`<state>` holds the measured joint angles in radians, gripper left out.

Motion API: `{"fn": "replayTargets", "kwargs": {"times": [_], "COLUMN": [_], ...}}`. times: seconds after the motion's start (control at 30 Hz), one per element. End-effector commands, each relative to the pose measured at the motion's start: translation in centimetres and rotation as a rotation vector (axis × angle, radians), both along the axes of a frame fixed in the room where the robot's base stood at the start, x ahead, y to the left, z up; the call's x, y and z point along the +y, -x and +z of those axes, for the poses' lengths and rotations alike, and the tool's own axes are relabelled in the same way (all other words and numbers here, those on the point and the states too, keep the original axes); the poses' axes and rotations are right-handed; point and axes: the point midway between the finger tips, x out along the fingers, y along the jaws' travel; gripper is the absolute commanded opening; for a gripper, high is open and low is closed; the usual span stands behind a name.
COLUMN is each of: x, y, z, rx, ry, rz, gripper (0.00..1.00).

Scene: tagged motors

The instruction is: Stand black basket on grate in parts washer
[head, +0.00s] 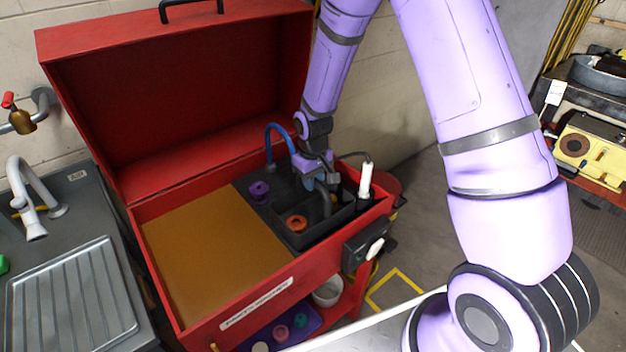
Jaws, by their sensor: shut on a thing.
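The red parts washer (235,322) stands open with its lid raised. The black basket (318,236) is at the right end inside it, upright as far as I can see. It holds an orange ringed part (297,223). My gripper (326,188) points down at the basket and is shut on it, though the fingertips and grip point are partly hidden. The dark grate (255,212) shows beside the basket. Whether the basket's underside touches the grate cannot be seen.
A purple part (259,191) sits on the dark area left of the basket. A blue hose (277,128) and a white brush-like tool (365,181) stand close to my gripper. Brown fluid (210,245) fills the left side. A sink (72,290) stands left.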

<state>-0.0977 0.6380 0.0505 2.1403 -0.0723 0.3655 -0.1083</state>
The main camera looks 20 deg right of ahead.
Motion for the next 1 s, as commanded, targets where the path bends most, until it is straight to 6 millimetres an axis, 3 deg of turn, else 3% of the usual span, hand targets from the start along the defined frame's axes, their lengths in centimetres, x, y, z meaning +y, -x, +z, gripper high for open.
{"fn": "replayTargets", "kwargs": {"times": [0.07,0.1,0.23,0.63,1.0], "x": [0.0,0.0,0.0,0.0,0.0], "y": [-0.1,-0.1,0.0,0.0,-0.1], "z": [0.1,0.1,0.0,0.8,7.1], "rx": [-0.002,-0.002,-0.001,-0.001,-0.005], "ry": [-0.001,-0.001,0.0,0.0,-0.001], "rz": [0.0,0.0,0.0,0.0,-0.001], "gripper": [0.0,0.24,0.52,0.52,0.52]}}
